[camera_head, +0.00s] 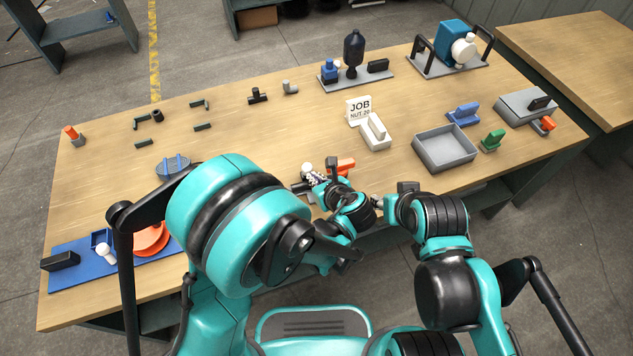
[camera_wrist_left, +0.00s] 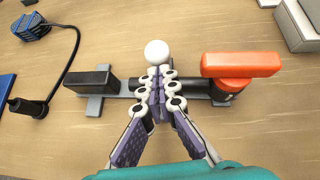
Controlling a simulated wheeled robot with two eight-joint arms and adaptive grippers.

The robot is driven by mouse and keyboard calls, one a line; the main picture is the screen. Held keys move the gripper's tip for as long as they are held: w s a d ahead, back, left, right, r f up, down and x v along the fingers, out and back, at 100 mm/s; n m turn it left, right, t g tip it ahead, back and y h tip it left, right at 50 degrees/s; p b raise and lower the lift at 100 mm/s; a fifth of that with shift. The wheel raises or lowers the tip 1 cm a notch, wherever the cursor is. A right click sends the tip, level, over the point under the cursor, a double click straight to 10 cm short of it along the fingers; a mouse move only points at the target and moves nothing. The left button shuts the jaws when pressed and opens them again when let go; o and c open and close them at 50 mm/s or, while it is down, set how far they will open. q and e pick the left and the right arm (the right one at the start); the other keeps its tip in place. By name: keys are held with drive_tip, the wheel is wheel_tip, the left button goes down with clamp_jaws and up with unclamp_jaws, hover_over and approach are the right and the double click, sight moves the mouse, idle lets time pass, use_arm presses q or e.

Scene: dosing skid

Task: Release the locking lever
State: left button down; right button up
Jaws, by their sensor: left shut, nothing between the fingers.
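In the left wrist view, a fixture with a dark bar (camera_wrist_left: 130,84) lies across the wooden table. An orange lever handle (camera_wrist_left: 241,65) sits on a dark round hub at its right end and points roughly along the bar. A white ball knob (camera_wrist_left: 157,53) shows at the middle, just beyond my left fingertips. My left gripper (camera_wrist_left: 160,82) is shut and empty over the bar, hiding its middle; contact cannot be told. In the head view, the left gripper (camera_head: 313,178) is beside the orange handle (camera_head: 346,167). My right arm ends nearby, its fingers not discernible.
A black block (camera_wrist_left: 90,80) stands at the fixture's left end. A black cable runs to a blue ribbed part (camera_wrist_left: 32,27). In the head view, a white holder (camera_head: 375,133) and a grey tray (camera_head: 445,150) stand right of the fixture. The table's front edge is close.

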sight(310, 166)
use_arm(q)
drive_tip(key=shift+w+a+r+g+p, duration=0.15)
drive_tip(key=shift+r+g+p, duration=0.15)
drive_tip(key=shift+p, duration=0.25)
drive_tip(key=shift+w+r+g+p, duration=0.2)
drive_tip(key=shift+g+p, duration=0.1)
drive_tip(key=shift+p, duration=0.15)
drive_tip(key=shift+w+r+g+h+p, duration=0.25)
drive_tip(key=shift+g+h+p, duration=0.05)
drive_tip(key=shift+p, duration=0.2)
drive_tip(key=shift+w+a+r+g+h+p, duration=0.15)
drive_tip(key=shift+w+r+g+p, duration=0.15)
drive_tip(key=shift+g+p, duration=0.25)
drive_tip(key=shift+w+a+r+g+h+p, duration=0.1)
drive_tip(key=shift+w+r+g+h+p, duration=0.1)
drive_tip(key=shift+w+g+p, duration=0.3)
drive_tip(key=shift+w+a+r+g+p, duration=0.15)
drive_tip(key=shift+w+g+p, duration=0.4)
drive_tip(key=shift+g+p, duration=0.15)
drive_tip(key=shift+w+a+m+g+h, duration=0.1)
drive_tip(key=shift+w+m+g+h, duration=0.25)
drive_tip(key=shift+w+g, duration=0.3)
drive_tip(key=shift+w+a+g, duration=0.1)
drive_tip(key=shift+w+g, duration=0.2)
drive_tip(key=shift+g, duration=0.2)
drive_tip(key=shift+w+a, duration=0.1)
drive_tip(key=shift+w, duration=0.35)
